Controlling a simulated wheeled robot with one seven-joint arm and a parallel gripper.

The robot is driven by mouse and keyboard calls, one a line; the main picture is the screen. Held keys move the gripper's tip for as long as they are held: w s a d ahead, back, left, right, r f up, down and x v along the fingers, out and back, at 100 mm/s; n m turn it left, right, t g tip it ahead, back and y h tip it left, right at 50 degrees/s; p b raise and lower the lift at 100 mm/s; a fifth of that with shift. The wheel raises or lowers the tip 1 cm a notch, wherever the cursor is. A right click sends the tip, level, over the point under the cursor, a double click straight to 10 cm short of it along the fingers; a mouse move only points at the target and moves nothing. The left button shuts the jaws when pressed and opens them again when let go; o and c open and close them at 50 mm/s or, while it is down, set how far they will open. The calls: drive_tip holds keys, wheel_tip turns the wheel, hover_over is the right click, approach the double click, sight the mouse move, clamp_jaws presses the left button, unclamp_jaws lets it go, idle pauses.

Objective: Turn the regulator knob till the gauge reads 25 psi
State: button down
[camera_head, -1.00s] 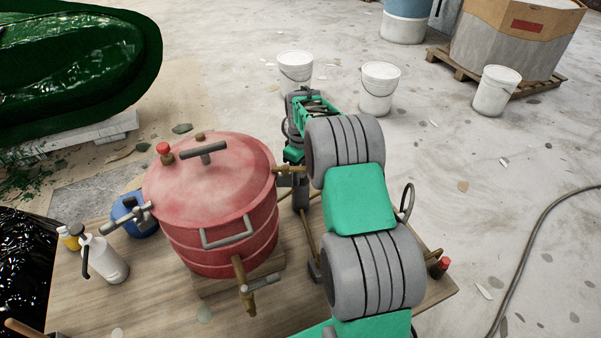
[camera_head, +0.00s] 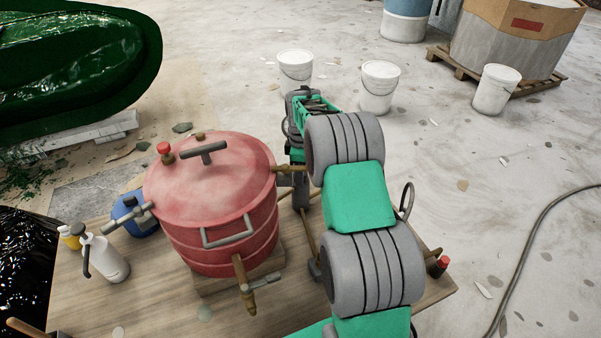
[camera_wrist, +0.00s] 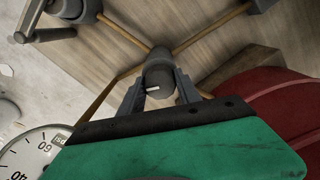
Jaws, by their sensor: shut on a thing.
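The regulator knob (camera_wrist: 157,82) is a dark grey cylinder with a white mark, seen in the wrist view. My gripper (camera_wrist: 158,88) is shut on it, one finger on each side.
The red lidded pot stands on a wooden table (camera_head: 165,300) beside my arm. A blue container (camera_head: 135,215) and a white spray bottle (camera_head: 104,260) stand at its left. Thin brass pipes (camera_wrist: 215,30) run around the knob. White buckets (camera_head: 380,88) stand on the floor beyond.

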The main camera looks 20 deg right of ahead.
drive_tip(key=c, duration=0.8)
unclamp_jaws()
drive_tip(key=shift+c, duration=0.2)
wheel_tip(320, 180, up, 8)
drive_tip(key=shift+f, duration=0.1)
